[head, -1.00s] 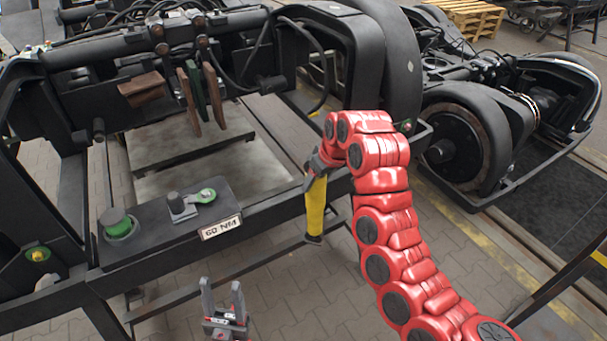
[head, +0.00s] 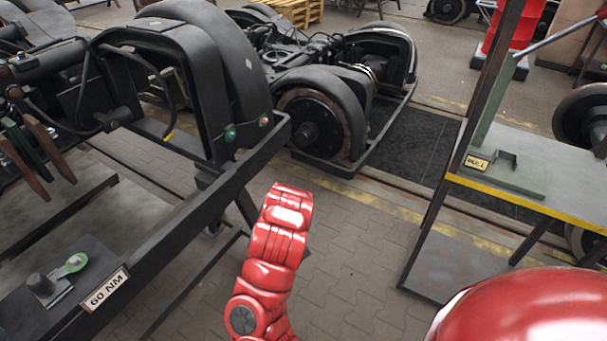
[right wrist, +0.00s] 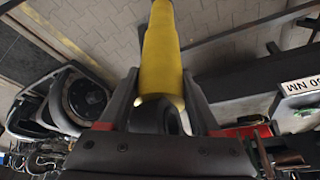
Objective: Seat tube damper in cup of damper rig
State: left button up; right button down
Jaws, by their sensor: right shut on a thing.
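The tube damper (right wrist: 158,50) is a yellow cylinder with a dark ring-shaped eye at its near end. In the right wrist view my right gripper (right wrist: 160,85) is shut on it at that end, with one dark finger on each side. My left gripper is not in view. A green stand (head: 500,176) with a PULL label and a small dark holder sits on the bench at right; I cannot tell whether this is the damper rig's cup.
The bogie frame (head: 205,185) with a 60 NM plate (head: 107,290) fills the left. A yellow-edged bench (head: 560,195) stands at right. Another bogie (head: 330,130) is behind. Paved floor (head: 350,230) lies open between frame and bench.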

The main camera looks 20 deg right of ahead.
aim_at(503, 163)
jog(key=z, duration=2)
